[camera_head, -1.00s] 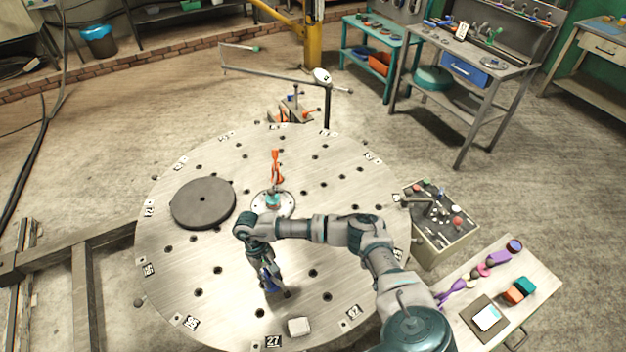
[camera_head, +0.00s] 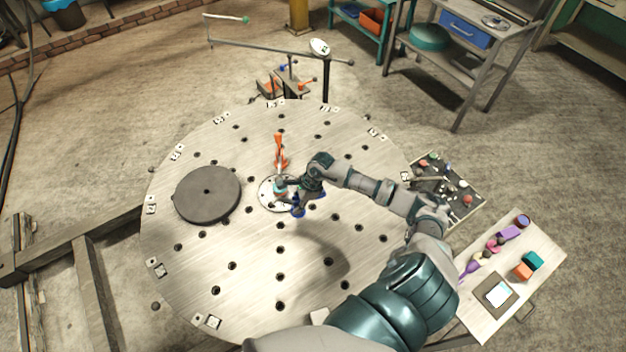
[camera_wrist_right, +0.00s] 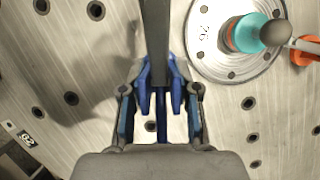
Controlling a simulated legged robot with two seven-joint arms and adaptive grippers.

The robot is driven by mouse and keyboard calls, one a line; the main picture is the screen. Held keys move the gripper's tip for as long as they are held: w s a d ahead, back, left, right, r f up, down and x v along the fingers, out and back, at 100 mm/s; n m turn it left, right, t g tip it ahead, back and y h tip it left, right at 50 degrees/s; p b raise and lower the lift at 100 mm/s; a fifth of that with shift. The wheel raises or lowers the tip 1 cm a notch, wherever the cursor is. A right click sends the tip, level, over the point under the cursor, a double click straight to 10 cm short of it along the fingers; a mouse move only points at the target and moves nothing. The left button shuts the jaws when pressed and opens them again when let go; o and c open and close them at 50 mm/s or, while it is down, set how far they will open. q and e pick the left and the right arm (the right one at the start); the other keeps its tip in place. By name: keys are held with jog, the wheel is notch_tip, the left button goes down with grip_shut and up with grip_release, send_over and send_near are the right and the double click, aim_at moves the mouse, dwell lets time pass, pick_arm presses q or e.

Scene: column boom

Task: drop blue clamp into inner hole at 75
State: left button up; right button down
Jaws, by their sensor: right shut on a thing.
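My right gripper (camera_head: 308,194) hangs above the round table near its middle, just right of the small round plate. It is shut on the blue clamp (camera_head: 298,209), which shows as small blue parts below the fingers. Dark holes dot the table (camera_head: 235,295), and the hole directly under the clamp is hidden. Number tags stand on the table rim; most are too small to read. My left gripper is not in view.
A dark grey disc (camera_head: 207,194) lies on the table's left. A side bench (camera_head: 470,315) with coloured items stands at the right. The table's front is mostly clear.

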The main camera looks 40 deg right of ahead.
jog(key=d+r+m+t+h+p, duration=0.1)
jog(key=d+r+m+t+h, duration=0.1)
jog(key=d+r+m, duration=0.4)
pick_arm(q)
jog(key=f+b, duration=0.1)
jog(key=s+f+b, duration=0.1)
jog(key=b, duration=0.1)
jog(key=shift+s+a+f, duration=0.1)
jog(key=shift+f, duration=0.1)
pick_arm(e)
notch_tip(320, 180, down, 8)
jog(key=w+d+m, duration=0.1)
jog(key=m, duration=0.1)
jog(key=shift+d+r, duration=0.25)
pick_arm(q)
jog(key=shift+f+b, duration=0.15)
jog(key=shift+b, duration=0.2)
pick_arm(e)
jog(key=shift+a, duration=0.25)
jog(key=shift+d, duration=0.15)
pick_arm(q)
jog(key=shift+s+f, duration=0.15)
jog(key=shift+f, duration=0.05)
pick_arm(e)
jog(key=shift+f, duration=0.15)
